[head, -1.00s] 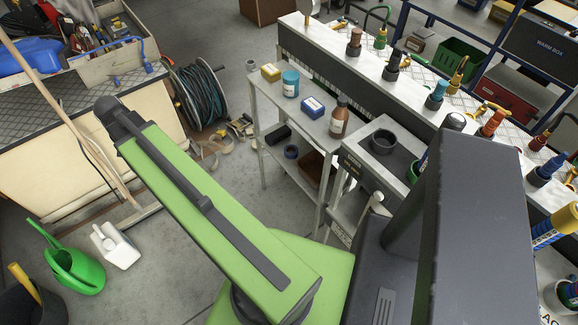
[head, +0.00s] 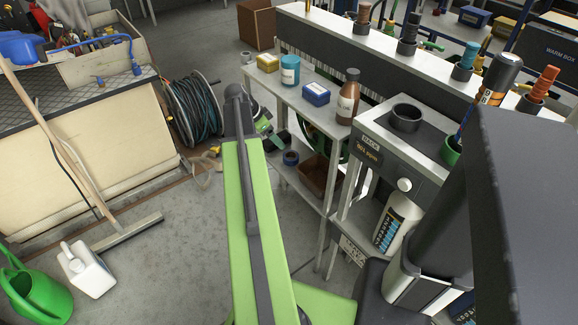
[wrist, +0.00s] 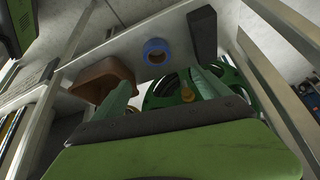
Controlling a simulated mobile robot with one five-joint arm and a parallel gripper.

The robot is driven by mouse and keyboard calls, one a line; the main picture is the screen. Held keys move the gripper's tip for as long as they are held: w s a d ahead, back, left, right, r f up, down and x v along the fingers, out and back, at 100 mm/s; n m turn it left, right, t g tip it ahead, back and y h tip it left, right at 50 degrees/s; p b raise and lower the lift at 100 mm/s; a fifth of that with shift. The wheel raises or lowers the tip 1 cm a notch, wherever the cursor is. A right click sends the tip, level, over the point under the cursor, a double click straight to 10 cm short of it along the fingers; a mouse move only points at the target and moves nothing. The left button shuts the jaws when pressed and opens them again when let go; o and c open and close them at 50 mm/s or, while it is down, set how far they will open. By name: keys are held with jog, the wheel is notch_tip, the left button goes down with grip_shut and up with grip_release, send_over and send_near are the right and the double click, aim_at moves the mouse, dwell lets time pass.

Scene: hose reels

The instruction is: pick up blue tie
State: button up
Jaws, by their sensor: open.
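The blue tie appears to be the small blue ring (head: 291,158) on the lower shelf of the grey bench in the head view. In the wrist view the blue ring (wrist: 157,50) lies on the pale shelf, beyond my fingertips and near the middle. My gripper (wrist: 162,88) is open and empty, its two green fingers spread apart. The ring is not between the fingers and looks apart from them. In the head view my green arm reaches toward the bench's left end, and my fingers are hard to make out there.
A brown bin (wrist: 103,78) stands left of the ring, and a dark block (wrist: 202,33) lies right of it. A green reel (wrist: 180,88) shows behind my fingers. The bench top (head: 325,108) carries a yellow box, blue tin, blue box and brown bottle. A hose reel (head: 192,108) stands left.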

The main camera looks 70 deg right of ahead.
jog(key=b, duration=0.6)
send_over(289, 156)
jog(key=w+a, duration=0.1)
jog(key=w, duration=0.1)
notch_tip(289, 156, down, 8)
jog(key=shift+a+r, duration=0.1)
jog(key=shift+r, duration=0.1)
jog(key=shift+s+r, duration=0.1)
jog(key=b+x, duration=0.2)
jog(key=a+b+x, duration=0.1)
jog(key=b+x, duration=0.1)
jog(key=x, duration=0.1)
jog(key=shift+d+f+b, duration=0.2)
jog(key=shift+f+b, duration=0.2)
jog(key=shift+r, duration=0.2)
jog(key=c, duration=1.5)
jog(key=shift+o, duration=0.2)
